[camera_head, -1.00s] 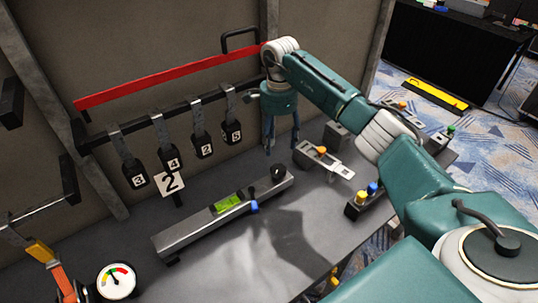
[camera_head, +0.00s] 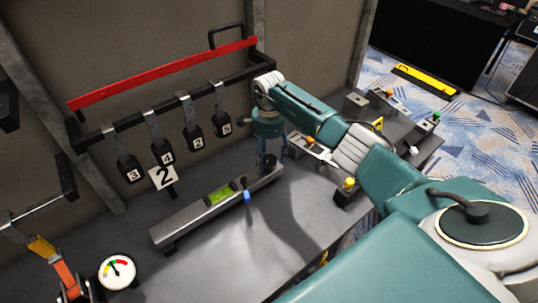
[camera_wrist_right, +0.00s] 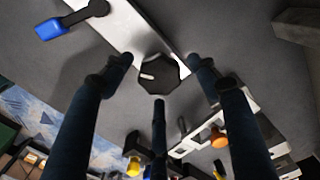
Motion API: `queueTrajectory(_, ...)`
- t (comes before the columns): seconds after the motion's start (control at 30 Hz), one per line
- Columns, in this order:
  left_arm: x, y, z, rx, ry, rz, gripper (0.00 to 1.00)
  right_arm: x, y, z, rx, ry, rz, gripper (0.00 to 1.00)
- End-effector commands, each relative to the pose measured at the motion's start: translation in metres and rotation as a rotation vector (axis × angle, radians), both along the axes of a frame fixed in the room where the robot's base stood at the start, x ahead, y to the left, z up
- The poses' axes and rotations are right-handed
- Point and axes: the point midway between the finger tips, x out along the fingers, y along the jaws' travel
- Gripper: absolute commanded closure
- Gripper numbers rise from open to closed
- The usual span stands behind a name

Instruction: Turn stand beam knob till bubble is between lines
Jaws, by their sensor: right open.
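The grey stand beam (camera_head: 185,228) lies at a slant on the table. It carries a green bubble vial (camera_head: 220,194); the bubble and lines are too small to read. A black knob (camera_wrist_right: 160,76) with a white mark sits at the beam's far right end; it is partly hidden by my gripper in the head view (camera_head: 268,160). My right gripper (camera_head: 266,157) points down over the knob. In the right wrist view its open fingers (camera_wrist_right: 158,65) are spread around the knob, with no clear contact. My left gripper is not in view.
A blue lever (camera_head: 247,196) sticks out at the beam's front. A dial gauge (camera_head: 117,271) is at lower left. Blocks with coloured knobs (camera_head: 347,186) stand to the right.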

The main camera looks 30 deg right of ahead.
Motion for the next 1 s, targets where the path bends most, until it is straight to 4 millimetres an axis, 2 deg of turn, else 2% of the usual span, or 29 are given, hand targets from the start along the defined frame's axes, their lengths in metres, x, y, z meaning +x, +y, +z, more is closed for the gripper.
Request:
queueTrajectory(0.03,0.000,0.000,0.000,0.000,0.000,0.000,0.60,0.000,0.000,0.000,0.000,0.000,0.000,0.40)
queueTrajectory(0.07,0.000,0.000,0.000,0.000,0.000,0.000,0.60,0.000,0.000,0.000,0.000,0.000,0.000,0.44)
queueTrajectory(0.27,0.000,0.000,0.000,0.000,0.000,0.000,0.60,0.000,0.000,0.000,0.000,0.000,0.000,0.84)
queueTrajectory(0.67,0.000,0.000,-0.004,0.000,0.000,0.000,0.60,0.000,0.000,0.000,-0.001,-0.001,-0.058,0.85)
queueTrajectory(1.0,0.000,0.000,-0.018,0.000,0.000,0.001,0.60,0.000,-0.001,-0.001,-0.001,0.001,-0.307,0.85)
